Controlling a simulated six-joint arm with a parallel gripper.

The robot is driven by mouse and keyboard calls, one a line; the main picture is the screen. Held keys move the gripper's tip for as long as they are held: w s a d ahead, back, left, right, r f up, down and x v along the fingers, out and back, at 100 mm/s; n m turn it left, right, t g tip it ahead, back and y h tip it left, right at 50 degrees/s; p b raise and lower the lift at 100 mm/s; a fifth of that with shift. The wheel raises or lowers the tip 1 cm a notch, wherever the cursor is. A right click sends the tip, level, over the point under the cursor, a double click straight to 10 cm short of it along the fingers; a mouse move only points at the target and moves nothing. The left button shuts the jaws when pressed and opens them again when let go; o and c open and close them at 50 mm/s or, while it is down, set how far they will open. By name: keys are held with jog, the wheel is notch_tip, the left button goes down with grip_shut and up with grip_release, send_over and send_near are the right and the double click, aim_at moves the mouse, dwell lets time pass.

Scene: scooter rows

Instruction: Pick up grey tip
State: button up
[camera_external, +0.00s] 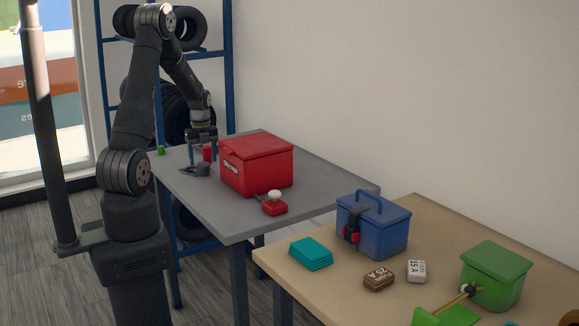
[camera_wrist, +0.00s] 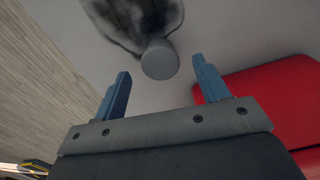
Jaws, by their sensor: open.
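In the wrist view a small grey round piece (camera_wrist: 160,60), which looks like the grey tip, shows between and just beyond my fingertips. My gripper (camera_wrist: 158,82) is open, with a finger on either side of the line to the piece and a visible gap to each. Nothing is held. In the external view my gripper (camera_external: 202,148) points down over the far left part of the grey table (camera_external: 300,205), left of the red box. Small dark grey items (camera_external: 200,170) lie below it there; I cannot tell which one is the tip.
The red box (camera_external: 257,165) stands close beside my gripper and fills the right of the wrist view (camera_wrist: 270,95). A brown table (camera_external: 330,285) carries a blue toolbox (camera_external: 380,230) and green box (camera_external: 495,275).

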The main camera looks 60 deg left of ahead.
aim_at(195, 164)
jog(key=shift+f, duration=1.9)
jog(key=c, duration=1.1)
jog(key=shift+o, duration=0.2)
